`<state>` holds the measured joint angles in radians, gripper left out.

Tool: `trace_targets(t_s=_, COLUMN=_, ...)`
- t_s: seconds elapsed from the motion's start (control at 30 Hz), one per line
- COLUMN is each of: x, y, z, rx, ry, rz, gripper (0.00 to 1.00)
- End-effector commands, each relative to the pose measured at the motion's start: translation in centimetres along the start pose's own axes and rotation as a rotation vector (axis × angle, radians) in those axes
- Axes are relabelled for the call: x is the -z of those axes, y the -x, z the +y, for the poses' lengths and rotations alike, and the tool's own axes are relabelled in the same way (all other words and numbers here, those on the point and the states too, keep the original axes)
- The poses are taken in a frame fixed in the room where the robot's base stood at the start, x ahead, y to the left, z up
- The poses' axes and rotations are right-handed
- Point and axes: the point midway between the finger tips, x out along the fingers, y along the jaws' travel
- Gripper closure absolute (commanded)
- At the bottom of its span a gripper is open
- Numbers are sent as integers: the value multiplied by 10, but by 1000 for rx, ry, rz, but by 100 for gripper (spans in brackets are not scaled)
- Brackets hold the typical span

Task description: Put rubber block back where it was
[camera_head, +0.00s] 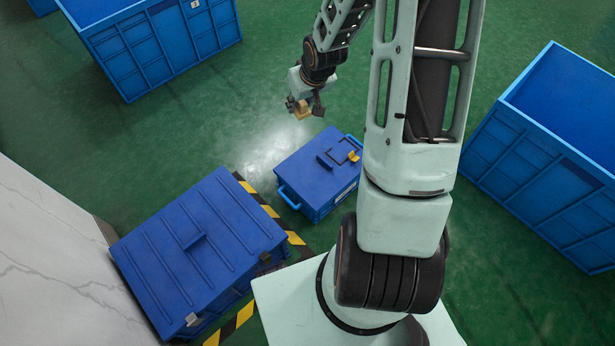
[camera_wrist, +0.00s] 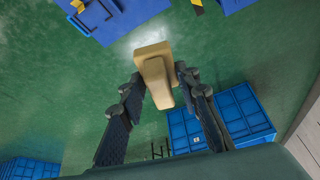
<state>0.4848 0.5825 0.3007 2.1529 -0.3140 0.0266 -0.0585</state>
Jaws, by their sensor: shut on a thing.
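The rubber block (camera_wrist: 156,75) is a tan, stepped piece with a wider end and a narrower end. My gripper (camera_head: 303,107) is shut on it and holds it in the air over the green floor. In the head view the block (camera_head: 302,113) shows small and tan below the fingers. In the wrist view my gripper's fingers (camera_wrist: 157,88) press on both sides of the block. The block's original place cannot be told from these frames.
A small blue lidded case (camera_head: 318,172) with a yellow latch stands below my gripper. A larger blue lidded box (camera_head: 200,245) stands at left by yellow-black floor tape. Open blue bins stand at upper left (camera_head: 165,45) and right (camera_head: 545,150). Green floor between is clear.

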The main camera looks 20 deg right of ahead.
Motion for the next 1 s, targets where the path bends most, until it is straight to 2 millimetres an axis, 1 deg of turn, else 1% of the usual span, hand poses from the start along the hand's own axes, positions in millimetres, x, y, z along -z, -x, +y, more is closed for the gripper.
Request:
trace_targets(t_s=0.03, x=-16, y=-29, z=4, rx=6, ry=10, rz=-8, gripper=93)
trace_targets(t_s=0.1, x=-32, y=-56, z=8, rx=10, ry=30, rz=-9, gripper=93)
trace_targets(t_s=0.17, x=-48, y=-80, z=12, rx=16, ry=47, rz=-11, gripper=93)
trace_targets(t_s=0.2, x=-58, y=-95, z=13, rx=20, ry=60, rz=-12, gripper=93)
trace_targets(t_s=0.27, x=-75, y=-117, z=16, rx=25, ry=80, rz=-14, gripper=93)
trace_targets(t_s=0.3, x=-87, y=-132, z=17, rx=30, ry=93, rz=-16, gripper=93)
trace_targets(t_s=0.37, x=-105, y=-153, z=18, rx=37, ry=113, rz=-19, gripper=93)
trace_targets(t_s=0.4, x=-118, y=-167, z=18, rx=43, ry=128, rz=-21, gripper=93)
trace_targets(t_s=0.5, x=-151, y=-199, z=18, rx=59, ry=165, rz=-27, gripper=93)
trace_targets(t_s=0.63, x=-188, y=-231, z=16, rx=79, ry=209, rz=-32, gripper=93)
trace_targets(t_s=0.7, x=-204, y=-242, z=14, rx=89, ry=227, rz=-33, gripper=93)
trace_targets(t_s=0.8, x=-220, y=-253, z=12, rx=101, ry=246, rz=-35, gripper=93)
trace_targets(t_s=0.9, x=-228, y=-259, z=12, rx=107, ry=258, rz=-34, gripper=93)
trace_targets(t_s=0.97, x=-227, y=-264, z=12, rx=108, ry=261, rz=-33, gripper=93)
trace_targets(t_s=1.0, x=-224, y=-269, z=14, rx=108, ry=262, rz=-31, gripper=93)
